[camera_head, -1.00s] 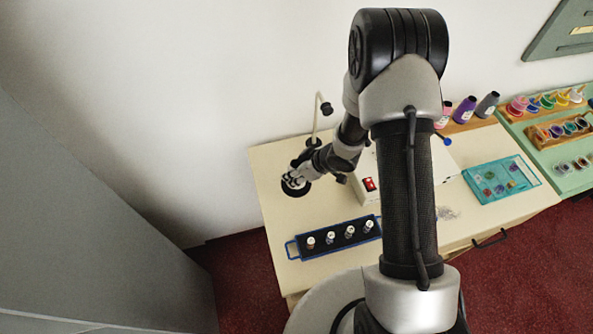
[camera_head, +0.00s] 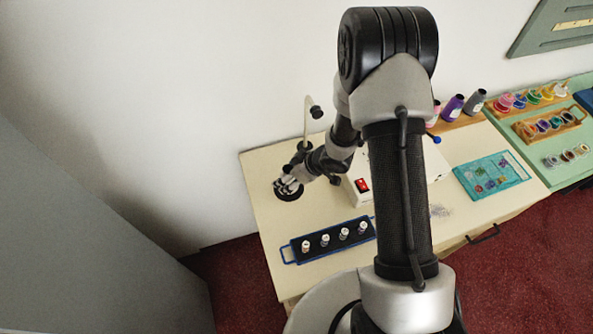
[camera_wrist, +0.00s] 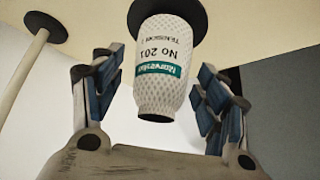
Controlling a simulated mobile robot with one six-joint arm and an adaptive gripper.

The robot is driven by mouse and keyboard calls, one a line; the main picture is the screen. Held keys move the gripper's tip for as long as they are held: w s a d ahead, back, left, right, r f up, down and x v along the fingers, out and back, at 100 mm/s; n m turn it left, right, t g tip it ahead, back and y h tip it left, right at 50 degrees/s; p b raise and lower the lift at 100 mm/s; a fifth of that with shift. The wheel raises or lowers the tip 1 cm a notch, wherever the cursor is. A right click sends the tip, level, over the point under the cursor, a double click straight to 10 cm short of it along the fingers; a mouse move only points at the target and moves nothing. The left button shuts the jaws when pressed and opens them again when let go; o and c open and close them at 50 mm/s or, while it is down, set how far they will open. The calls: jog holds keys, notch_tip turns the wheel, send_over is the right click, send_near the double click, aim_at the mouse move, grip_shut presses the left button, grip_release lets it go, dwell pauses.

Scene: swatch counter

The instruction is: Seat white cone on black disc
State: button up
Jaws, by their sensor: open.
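The white cone (camera_wrist: 160,60) is large in the wrist view, with a dotted surface and a green-and-white label. Its wide end is against the black disc (camera_wrist: 195,18) and its narrow end points toward my gripper (camera_wrist: 160,72). The fingers are spread on either side of the cone, with visible gaps. In the camera_head view, my gripper (camera_head: 287,184) is over the black disc (camera_head: 290,195) at the left of the table. There the cone is mostly hidden by the gripper. Whether its base sits fully flush on the disc is hard to tell.
A blue rack (camera_head: 330,240) with several small white-topped spools stands in front. A thin stand (camera_head: 307,120) rises behind my gripper. A white box with a red switch (camera_head: 362,185) is to the right. Bare tabletop (camera_head: 268,160) lies around the disc.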

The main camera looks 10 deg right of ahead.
jog(key=v, duration=1.1)
jog(key=shift+r, duration=0.15)
